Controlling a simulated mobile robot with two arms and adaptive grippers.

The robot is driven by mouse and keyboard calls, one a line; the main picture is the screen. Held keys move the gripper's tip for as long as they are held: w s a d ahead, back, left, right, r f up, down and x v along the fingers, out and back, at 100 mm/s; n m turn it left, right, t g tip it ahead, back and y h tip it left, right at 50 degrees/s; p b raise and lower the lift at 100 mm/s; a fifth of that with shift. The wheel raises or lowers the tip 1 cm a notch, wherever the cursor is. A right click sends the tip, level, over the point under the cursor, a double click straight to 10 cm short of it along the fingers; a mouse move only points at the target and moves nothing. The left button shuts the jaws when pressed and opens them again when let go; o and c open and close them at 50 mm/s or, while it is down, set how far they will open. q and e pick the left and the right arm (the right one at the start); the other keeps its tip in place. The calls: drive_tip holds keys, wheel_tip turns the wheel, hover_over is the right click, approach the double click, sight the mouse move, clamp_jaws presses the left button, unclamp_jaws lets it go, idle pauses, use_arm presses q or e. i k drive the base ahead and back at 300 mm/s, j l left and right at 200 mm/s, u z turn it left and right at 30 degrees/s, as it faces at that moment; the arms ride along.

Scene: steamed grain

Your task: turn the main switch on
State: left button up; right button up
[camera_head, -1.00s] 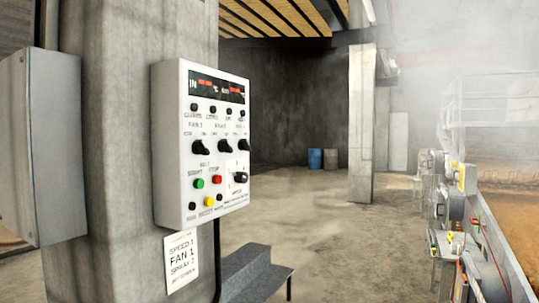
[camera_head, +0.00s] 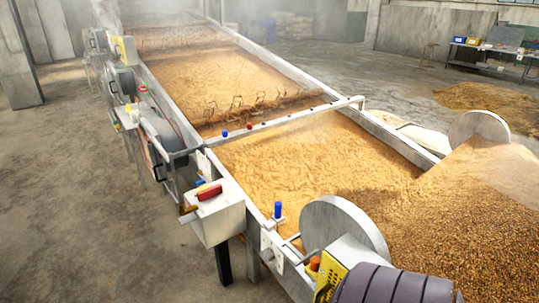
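Neither of my grippers is in view. A pale grey box (camera_head: 222,217) with a red handle-like part (camera_head: 209,192) is mounted on the near left side of the long grain bed. It may be a switch box, but no label is readable and I cannot tell its position. The white control panel with knobs and buttons from the earlier frame is out of view.
The long metal-walled bed (camera_head: 398,147) full of grain runs away from me. A grey motor (camera_head: 392,287) and a round plate (camera_head: 345,224) stand in front. Concrete floor (camera_head: 75,200) is clear at left. A workbench (camera_head: 497,58) stands far right.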

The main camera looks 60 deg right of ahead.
sight(204, 193)
drive_tip(key=z, duration=1.3)
drive_tip(key=i+j, duration=0.4)
drive_tip(key=j, duration=0.15)
